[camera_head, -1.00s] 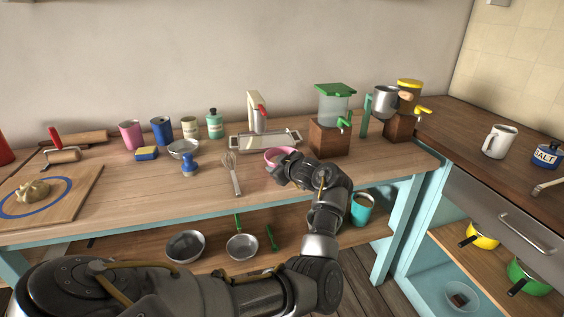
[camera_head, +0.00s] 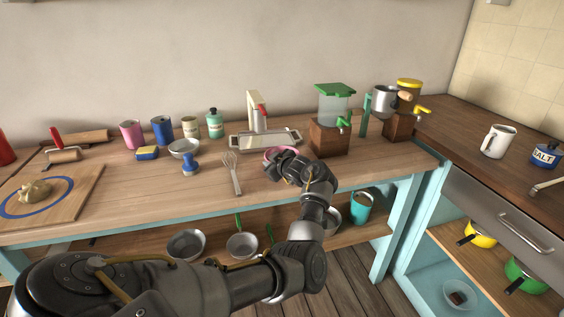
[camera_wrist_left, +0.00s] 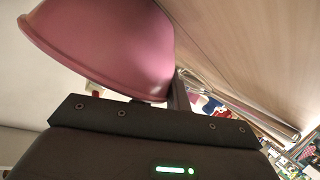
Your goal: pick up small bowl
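A small pink bowl (camera_head: 270,153) is on the wooden worktop, in front of the drinks dispenser. My left gripper (camera_head: 279,171) is at the bowl's near side and hides part of it. In the left wrist view the pink bowl (camera_wrist_left: 105,45) fills the upper left, right by the gripper. One dark finger (camera_wrist_left: 178,92) shows beside the bowl's wall; the other finger is hidden. I cannot tell whether the fingers press on the bowl. My right gripper is not in view.
A whisk (camera_head: 233,172) lies left of the bowl. A dispenser with a green lid (camera_head: 335,90) stands close behind on the right. A metal bowl (camera_head: 184,148) and a blue stamp-like tool (camera_head: 190,167) stand further left. Pans and a teal mug (camera_head: 361,208) sit on the shelf below.

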